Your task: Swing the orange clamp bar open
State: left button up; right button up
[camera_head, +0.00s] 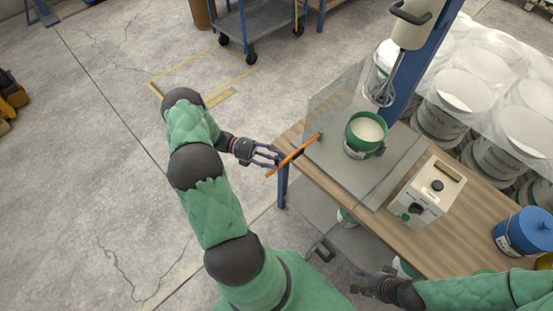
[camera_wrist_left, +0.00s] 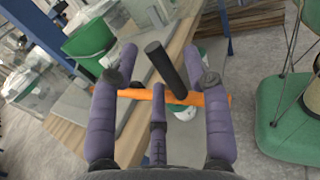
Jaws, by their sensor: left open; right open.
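The orange clamp bar (camera_head: 296,154) is a thin bar at the left end of the workbench, with its near end past the table edge. In the left wrist view the bar (camera_wrist_left: 216,99) runs crosswise between my fingers, and a black cylinder (camera_wrist_left: 166,72) stands up at it. My left gripper (camera_head: 278,157) is open, with its fingers on either side of the black cylinder. I cannot tell whether they touch it. My right gripper (camera_head: 366,286) is open and empty, low by the near table edge, away from the bar.
A clear guard panel (camera_head: 333,105) stands beside the bar. Behind it, a green pot (camera_head: 355,139) with white contents sits on a grey plate under a whisk mixer (camera_head: 412,30). A control box (camera_head: 427,190) and blue tub (camera_head: 524,233) stand right.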

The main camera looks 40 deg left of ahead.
pick_arm(q)
jog(key=v, duration=1)
jog(key=shift+a, duration=0.3)
jog(key=shift+s, duration=0.15)
